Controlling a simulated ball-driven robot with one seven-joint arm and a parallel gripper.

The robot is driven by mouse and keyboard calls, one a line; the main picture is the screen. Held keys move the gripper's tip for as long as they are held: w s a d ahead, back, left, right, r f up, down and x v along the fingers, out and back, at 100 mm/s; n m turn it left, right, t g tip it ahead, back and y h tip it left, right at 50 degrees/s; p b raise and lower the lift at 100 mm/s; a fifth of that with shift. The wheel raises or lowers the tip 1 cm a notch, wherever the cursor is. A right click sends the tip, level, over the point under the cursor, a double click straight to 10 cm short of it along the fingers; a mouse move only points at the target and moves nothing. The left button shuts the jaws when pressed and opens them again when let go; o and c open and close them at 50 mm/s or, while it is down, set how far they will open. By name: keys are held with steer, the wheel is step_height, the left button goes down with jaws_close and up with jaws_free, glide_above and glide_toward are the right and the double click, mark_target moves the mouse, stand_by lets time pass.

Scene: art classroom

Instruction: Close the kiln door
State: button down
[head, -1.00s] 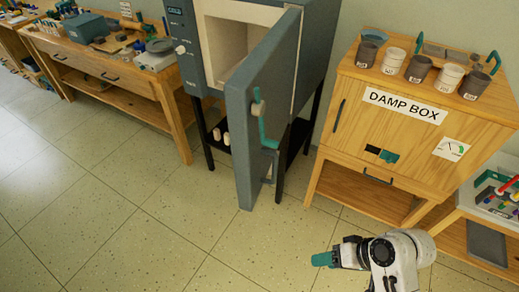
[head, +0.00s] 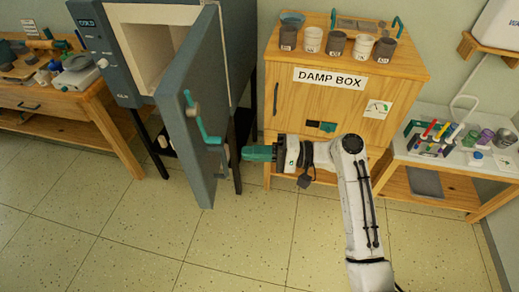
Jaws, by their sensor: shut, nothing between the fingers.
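The kiln (head: 102,55) is a blue-grey cabinet with a pale inner chamber, on dark legs at the upper left. Its thick grey-blue door (head: 205,85) stands open, swung out towards me. A teal handle (head: 206,130) is on the door's outer face, to the right of the door's free edge. My gripper (head: 248,153), with teal fingers, is shut and empty. It appears just right of the door and its handle, pointing left. I cannot tell whether it touches the door.
The wooden damp box (head: 335,132) stands right of the kiln, with cups (head: 313,39) on top. A workbench (head: 62,104) is at the left, and a low table (head: 450,165) with art supplies at the right. The tiled floor (head: 130,225) in front is clear.

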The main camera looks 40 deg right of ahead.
mark_target(202, 152)
steer(key=p+x, duration=0.2)
steer(key=x, duration=0.7)
steer(key=shift+w+a, duration=0.15)
steer(key=shift+a, duration=0.05)
